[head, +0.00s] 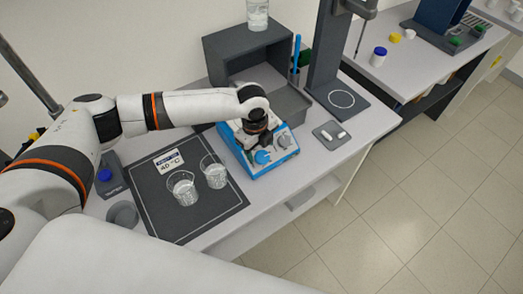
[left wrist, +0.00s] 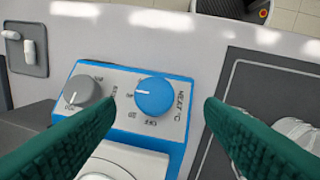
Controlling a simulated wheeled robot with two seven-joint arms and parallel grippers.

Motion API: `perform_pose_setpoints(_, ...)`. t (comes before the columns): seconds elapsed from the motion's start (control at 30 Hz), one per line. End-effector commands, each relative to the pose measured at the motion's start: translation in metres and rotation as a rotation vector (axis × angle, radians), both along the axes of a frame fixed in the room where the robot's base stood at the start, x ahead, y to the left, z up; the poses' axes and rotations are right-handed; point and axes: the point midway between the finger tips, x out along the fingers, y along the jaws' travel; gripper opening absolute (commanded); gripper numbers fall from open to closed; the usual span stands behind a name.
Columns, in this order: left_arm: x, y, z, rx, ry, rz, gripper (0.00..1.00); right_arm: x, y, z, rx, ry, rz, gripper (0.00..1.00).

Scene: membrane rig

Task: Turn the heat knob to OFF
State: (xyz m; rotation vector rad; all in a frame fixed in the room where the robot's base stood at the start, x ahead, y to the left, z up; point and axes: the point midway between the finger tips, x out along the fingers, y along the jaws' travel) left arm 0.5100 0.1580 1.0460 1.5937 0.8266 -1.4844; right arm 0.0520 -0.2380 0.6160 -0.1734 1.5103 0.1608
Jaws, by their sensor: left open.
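The heat knob is the blue dial (left wrist: 155,96) on the front panel of a blue-and-white hotplate (head: 285,158); it also shows in the head view (head: 262,157). Its white mark points to the left in the left wrist view, away from the OFF label below the knob. My left gripper (left wrist: 160,104) is open, with one green finger on each side of the blue knob; I cannot tell whether they touch it. In the head view the gripper (head: 257,137) is over the hotplate, its fingers mostly hidden. My right gripper is not in view.
A grey knob (left wrist: 82,92) sits beside the heat knob, close to one fingertip. Two beakers (head: 183,188) stand on a dark mat (head: 165,220) left of the hotplate. A small grey tray (head: 328,137) with white pieces lies to its right.

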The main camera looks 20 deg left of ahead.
Motion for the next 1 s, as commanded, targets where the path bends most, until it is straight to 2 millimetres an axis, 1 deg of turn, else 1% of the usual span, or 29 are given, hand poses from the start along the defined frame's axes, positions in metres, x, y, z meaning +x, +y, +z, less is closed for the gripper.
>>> perform_pose_setpoints(0.03,0.000,-0.001,-0.007,0.001,0.003,0.000,0.63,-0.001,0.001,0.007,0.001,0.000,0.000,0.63)
perform_pose_setpoints(0.1,0.002,-0.002,-0.020,0.001,0.003,0.001,0.63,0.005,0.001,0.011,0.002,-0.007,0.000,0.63)
perform_pose_setpoints(0.17,0.002,-0.002,-0.030,0.002,0.002,0.001,0.63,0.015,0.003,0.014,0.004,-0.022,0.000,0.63)
perform_pose_setpoints(0.2,0.003,-0.002,-0.035,0.001,0.002,0.001,0.63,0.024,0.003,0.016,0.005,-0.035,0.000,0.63)
perform_pose_setpoints(0.3,0.005,-0.003,-0.045,0.000,0.000,0.000,0.63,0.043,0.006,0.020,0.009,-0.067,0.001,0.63)
perform_pose_setpoints(0.37,0.005,-0.003,-0.048,0.000,-0.001,0.000,0.63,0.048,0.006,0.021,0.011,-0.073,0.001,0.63)
perform_pose_setpoints(0.47,0.005,-0.003,-0.052,0.001,0.000,0.000,0.63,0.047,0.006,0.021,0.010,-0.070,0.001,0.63)
perform_pose_setpoints(0.67,0.005,-0.003,-0.053,0.000,-0.001,0.000,0.63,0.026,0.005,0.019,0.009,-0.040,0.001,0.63)
perform_pose_setpoints(0.7,0.006,-0.003,-0.053,0.000,-0.001,0.000,0.61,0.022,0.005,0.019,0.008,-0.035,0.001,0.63)
perform_pose_setpoints(0.77,0.005,-0.003,-0.053,0.000,-0.001,0.000,0.51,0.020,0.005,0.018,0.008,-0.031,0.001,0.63)
perform_pose_setpoints(0.9,0.006,-0.003,-0.052,0.000,-0.001,0.000,0.29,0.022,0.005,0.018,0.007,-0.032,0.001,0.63)
perform_pose_setpoints(0.97,0.006,-0.003,-0.052,0.000,-0.001,0.000,0.19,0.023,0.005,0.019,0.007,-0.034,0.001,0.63)
perform_pose_setpoints(1.0,0.006,-0.003,-0.052,0.000,-0.001,0.000,0.18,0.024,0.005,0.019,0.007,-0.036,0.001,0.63)
